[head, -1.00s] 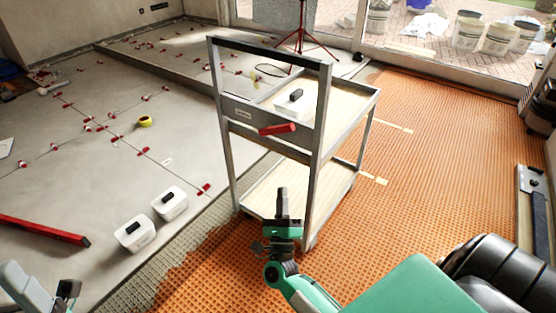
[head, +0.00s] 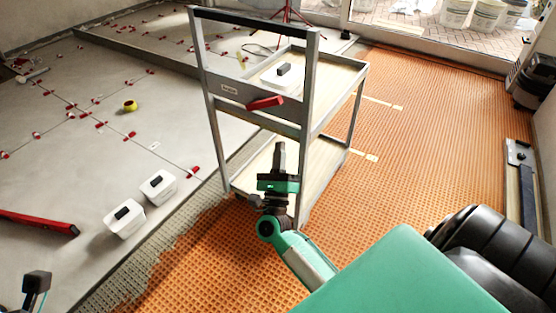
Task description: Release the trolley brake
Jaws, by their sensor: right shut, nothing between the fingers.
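The grey trolley (head: 312,92) stands on the orange mat, with two wooden-floored shelves and a tall handle frame. Its red brake lever (head: 265,103) sits on the front crossbar beside a small label, tilted slightly up to the right. My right gripper (head: 279,156) is shut and empty, pointing up in front of the lower shelf. In the picture it is below the red lever and apart from it. My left gripper (head: 36,284) shows only partly at the lower left corner, far from the trolley; its jaws cannot be made out.
A white tub (head: 283,76) with a black handle is on the top shelf. Two white tubs (head: 158,187) and a red level (head: 38,222) lie on the grey tiles at left.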

